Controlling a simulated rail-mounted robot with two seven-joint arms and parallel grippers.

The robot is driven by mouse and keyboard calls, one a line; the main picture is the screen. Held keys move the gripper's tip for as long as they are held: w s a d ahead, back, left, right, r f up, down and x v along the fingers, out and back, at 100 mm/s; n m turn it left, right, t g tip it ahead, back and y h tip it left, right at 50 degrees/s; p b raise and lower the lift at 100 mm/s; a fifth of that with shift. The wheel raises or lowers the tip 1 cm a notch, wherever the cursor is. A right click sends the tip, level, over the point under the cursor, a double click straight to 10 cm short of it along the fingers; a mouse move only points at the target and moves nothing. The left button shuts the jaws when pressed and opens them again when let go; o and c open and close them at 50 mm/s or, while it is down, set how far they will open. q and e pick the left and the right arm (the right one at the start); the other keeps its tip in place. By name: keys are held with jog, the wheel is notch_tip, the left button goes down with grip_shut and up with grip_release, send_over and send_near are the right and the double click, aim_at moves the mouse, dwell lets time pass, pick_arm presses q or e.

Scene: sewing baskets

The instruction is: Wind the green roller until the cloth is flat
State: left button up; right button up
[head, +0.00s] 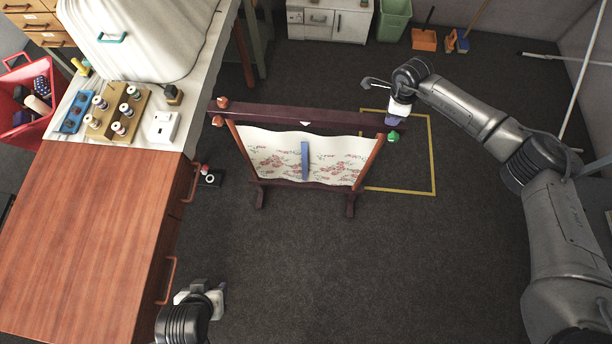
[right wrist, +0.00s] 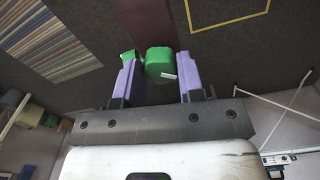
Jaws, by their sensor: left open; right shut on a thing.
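The cloth (head: 275,160), cream with pink flowers, hangs in a dark wooden frame (head: 290,113) and its top and bottom edges look wavy. A blue upright strip (head: 305,160) lies at its middle. My right gripper (head: 397,118) is at the frame's right end, shut on a green roller knob (right wrist: 160,62) that has a white mark. A second green knob (head: 393,137) shows just below the gripper; in the right wrist view, a green piece (right wrist: 128,55) shows beyond the left finger. My left gripper (head: 205,295) is open and empty, low beside the wooden cabinet, its fingers partly hidden.
Orange knobs (head: 222,102) sit at the frame's left end. The wooden cabinet (head: 80,240) and a worktop with a spool rack (head: 118,112) fill the left side. A yellow floor outline (head: 433,160) lies behind the frame's right end. The floor in front is clear.

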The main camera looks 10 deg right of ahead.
jog(key=shift+m, duration=0.9)
jog(key=shift+m+p, duration=0.4)
jog(key=shift+m, duration=0.5)
jog(key=o, duration=0.6)
jog(key=shift+r, duration=0.15)
jog(key=shift+r+p, duration=1.9)
jog(key=shift+r, duration=1)
